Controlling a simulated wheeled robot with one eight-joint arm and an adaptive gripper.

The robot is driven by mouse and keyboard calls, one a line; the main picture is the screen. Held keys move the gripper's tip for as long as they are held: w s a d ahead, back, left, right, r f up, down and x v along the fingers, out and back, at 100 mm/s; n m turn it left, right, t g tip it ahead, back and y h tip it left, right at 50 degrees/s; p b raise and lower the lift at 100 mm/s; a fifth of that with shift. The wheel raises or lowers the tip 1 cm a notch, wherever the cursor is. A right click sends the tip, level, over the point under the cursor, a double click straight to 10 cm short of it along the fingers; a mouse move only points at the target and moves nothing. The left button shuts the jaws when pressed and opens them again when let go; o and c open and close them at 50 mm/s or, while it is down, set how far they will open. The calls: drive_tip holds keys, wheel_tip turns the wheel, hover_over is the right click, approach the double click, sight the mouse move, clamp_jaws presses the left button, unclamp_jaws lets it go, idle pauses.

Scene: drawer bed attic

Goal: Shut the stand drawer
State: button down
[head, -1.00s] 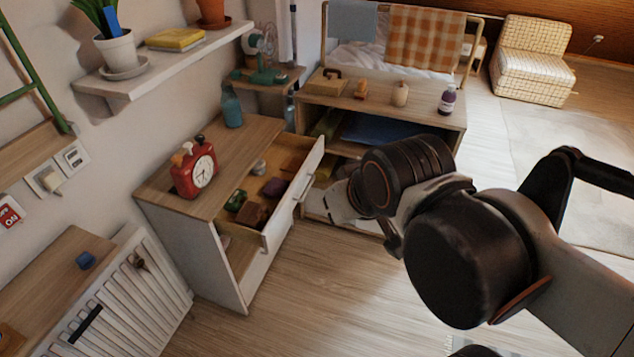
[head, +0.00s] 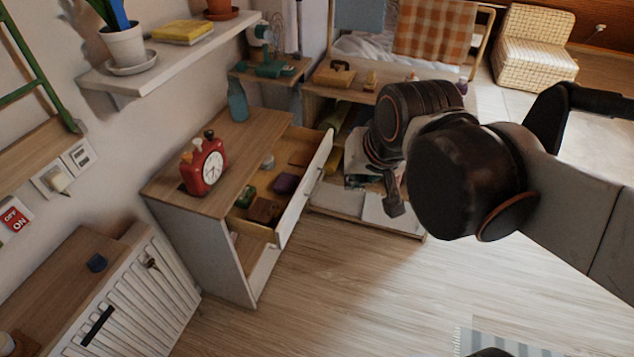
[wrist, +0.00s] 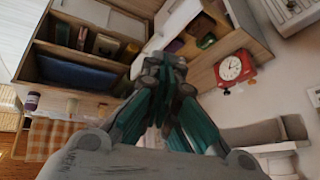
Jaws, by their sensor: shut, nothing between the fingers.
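The stand drawer (head: 304,192) is pulled out of the wooden-topped white stand (head: 228,258). Its white front has a handle (head: 313,181), and several small items lie inside. In the wrist view the drawer (wrist: 172,17) is seen beyond the fingers, partly hidden by them. My gripper (wrist: 166,62) is shut and empty there, its tips pointing toward the drawer front. In the head view my wrist is to the right of the drawer front, with a gap showing between them; the fingers are mostly hidden.
A red alarm clock (head: 204,165) and a blue bottle (head: 237,100) stand on the stand top. An open-shelved wooden unit (head: 322,98) is behind, close to my wrist. A slatted white cabinet (head: 130,305) is at lower left. The floor in front is clear.

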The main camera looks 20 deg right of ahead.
drive_tip(key=w+d+m+g, duration=0.1)
drive_tip(key=w+d+m, duration=0.1)
drive_tip(key=w+m, duration=0.6)
drive_tip(key=m+g+y+p, duration=0.2)
drive_tip(key=m+g, duration=0.2)
drive_tip(key=m, duration=1)
hover_over(317, 189)
drive_tip(key=s+d, duration=0.4)
drive_tip(key=d, duration=0.1)
drive_tip(key=s+d+f+x, duration=0.1)
drive_tip(key=s+d+x, duration=0.1)
drive_tip(key=x, duration=1.1)
drive_tip(key=s+d+x, duration=0.1)
drive_tip(key=d+x, duration=0.2)
drive_tip(key=x, duration=1)
drive_tip(key=shift+w+a+f+b, duration=0.65)
drive_tip(key=shift+a+f+b, duration=0.25)
drive_tip(key=shift+f, duration=0.75)
drive_tip(key=shift+w+a+f+b, duration=0.65)
drive_tip(key=shift+a+f+b, duration=0.2)
drive_tip(key=shift+f, duration=0.75)
drive_tip(key=shift+w+a+f+b, duration=0.65)
drive_tip(key=shift+a+f+b, duration=0.25)
drive_tip(key=shift+f, duration=0.75)
